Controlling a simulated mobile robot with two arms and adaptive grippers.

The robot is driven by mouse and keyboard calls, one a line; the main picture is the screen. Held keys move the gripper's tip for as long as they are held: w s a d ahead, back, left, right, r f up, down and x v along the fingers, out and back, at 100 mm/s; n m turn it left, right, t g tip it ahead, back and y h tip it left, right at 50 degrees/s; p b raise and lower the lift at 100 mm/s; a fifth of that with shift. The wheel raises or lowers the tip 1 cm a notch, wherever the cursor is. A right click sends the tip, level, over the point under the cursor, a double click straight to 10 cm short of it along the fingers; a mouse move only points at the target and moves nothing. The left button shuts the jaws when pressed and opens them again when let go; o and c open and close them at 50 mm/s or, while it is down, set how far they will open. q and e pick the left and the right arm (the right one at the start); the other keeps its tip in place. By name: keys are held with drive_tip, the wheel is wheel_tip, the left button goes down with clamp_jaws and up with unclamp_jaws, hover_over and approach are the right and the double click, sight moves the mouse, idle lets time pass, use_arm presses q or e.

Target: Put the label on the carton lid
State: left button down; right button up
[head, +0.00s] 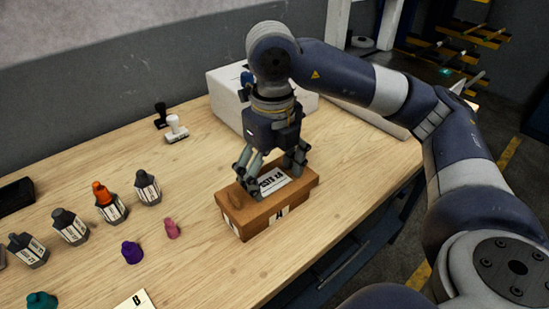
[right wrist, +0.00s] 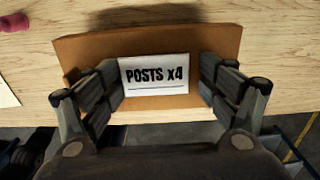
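The brown carton (head: 262,225) stands near the front edge of the wooden table, its lid (head: 303,178) on top. The white label (head: 273,181), printed "POSTS x4", is over the lid and looks flat; it also shows in the right wrist view (right wrist: 156,75) against the brown lid (right wrist: 85,47). My right gripper (head: 272,180) points down at the lid, fingers wide apart on either side of the label. In the right wrist view its fingers (right wrist: 160,83) are close to the label's left and right edges; I cannot tell whether they touch. My left gripper is not in view.
Several bottles, one with an orange cap (head: 106,203), stand at the left. A purple piece (head: 132,253) and a pink piece (head: 172,229) lie between them and the carton. Two stamps (head: 176,128) and a white box (head: 226,100) are behind. A "B" card (head: 136,301) is at the front.

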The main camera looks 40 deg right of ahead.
sight(271, 180)
drive_tip(key=shift+a+r+p, duration=0.1)
drive_tip(key=shift+r+p, duration=0.15)
drive_tip(key=shift+p, duration=0.1)
wheel_tip(271, 180, up, 13)
drive_tip(key=p, duration=0.3)
drive_tip(key=shift+w+f, duration=0.15)
drive_tip(key=shift+a, duration=0.1)
